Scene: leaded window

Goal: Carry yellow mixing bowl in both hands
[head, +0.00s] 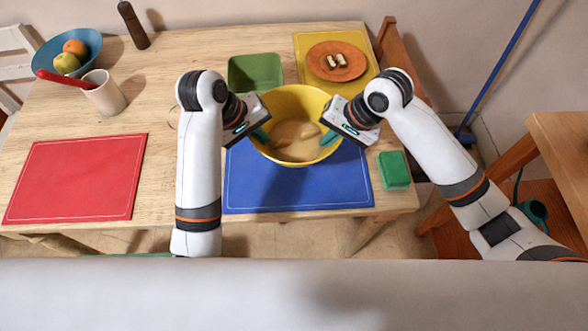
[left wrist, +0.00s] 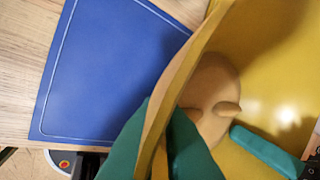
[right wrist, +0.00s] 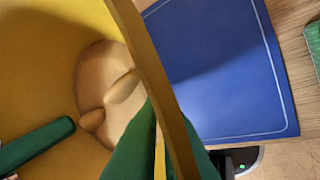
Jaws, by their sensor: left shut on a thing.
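The yellow mixing bowl (head: 298,92) is over the blue mat, between my two grippers, and looks about level. I cannot tell whether it touches the mat. Tan, dough-like contents (head: 297,141) lie inside. My left gripper (head: 260,134) is shut on the bowl's left rim, one green finger inside and one outside; the rim (left wrist: 172,95) shows between them in the left wrist view. My right gripper (head: 331,137) has its green fingers on both sides of the right rim, close against the wall (right wrist: 152,65) in the right wrist view.
The blue mat (head: 300,197) lies below the bowl. A green tray (head: 255,62) is behind it, an orange plate (head: 350,72) on a yellow mat back right, a green sponge (head: 394,170) at right. A red mat (head: 75,178) and a cup (head: 104,95) are left.

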